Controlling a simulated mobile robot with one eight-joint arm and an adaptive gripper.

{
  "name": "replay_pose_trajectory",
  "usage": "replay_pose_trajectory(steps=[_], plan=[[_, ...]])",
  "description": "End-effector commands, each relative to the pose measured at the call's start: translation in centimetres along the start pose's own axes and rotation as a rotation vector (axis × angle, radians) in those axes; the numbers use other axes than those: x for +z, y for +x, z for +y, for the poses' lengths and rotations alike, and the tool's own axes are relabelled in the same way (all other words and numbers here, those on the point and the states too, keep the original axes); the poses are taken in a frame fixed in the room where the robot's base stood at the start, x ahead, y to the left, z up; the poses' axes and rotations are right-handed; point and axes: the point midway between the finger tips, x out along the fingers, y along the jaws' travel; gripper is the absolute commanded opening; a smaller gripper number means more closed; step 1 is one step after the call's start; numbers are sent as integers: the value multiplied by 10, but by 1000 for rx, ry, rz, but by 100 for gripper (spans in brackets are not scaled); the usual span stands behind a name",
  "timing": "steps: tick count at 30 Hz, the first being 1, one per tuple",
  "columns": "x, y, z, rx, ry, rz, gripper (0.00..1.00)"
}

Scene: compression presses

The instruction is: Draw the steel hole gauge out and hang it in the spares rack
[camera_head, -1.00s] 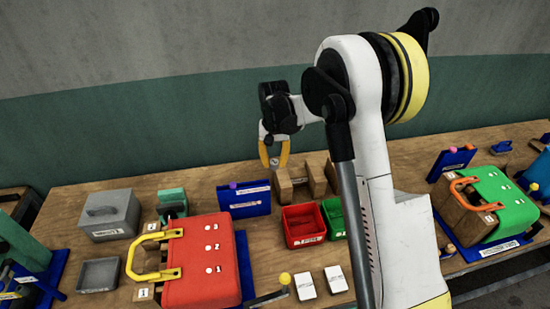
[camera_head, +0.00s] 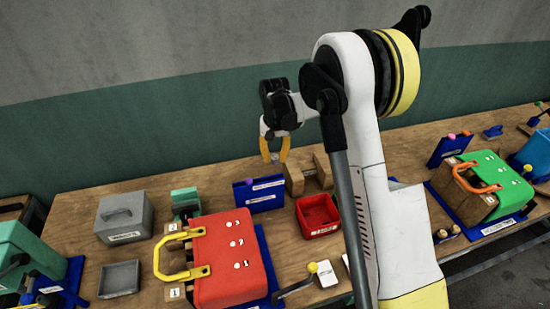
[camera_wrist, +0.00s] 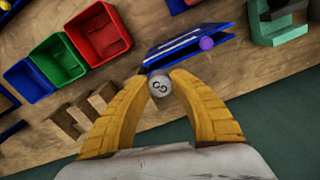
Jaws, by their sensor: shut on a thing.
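My gripper (camera_head: 272,157) has its yellow fingers closed on a small grey round-ended piece, apparently the steel hole gauge (camera_wrist: 159,87). The wrist view shows its round face with dark marking between the fingertips; the rest of it is hidden. The gripper holds it above the back of the bench. Below it in the head view stands a blue labelled panel (camera_head: 262,194) with a pink-purple knob; it also shows just beyond the fingertips in the wrist view (camera_wrist: 180,46). I cannot tell whether this panel is the spares rack.
A wooden notched stand (camera_head: 295,178) and a red bin (camera_head: 318,214) are right of the panel. A red press (camera_head: 225,262) with a yellow handle stands in front. A grey lidded box (camera_head: 124,214) is at left, a green press (camera_head: 492,183) at right.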

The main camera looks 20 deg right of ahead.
Motion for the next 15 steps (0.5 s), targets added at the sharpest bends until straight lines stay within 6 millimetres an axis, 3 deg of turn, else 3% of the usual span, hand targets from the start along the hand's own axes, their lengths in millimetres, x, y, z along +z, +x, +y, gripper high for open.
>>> replay_pose_trajectory(steps=[15], plan=[[0,41,0,0,0,1,0]])
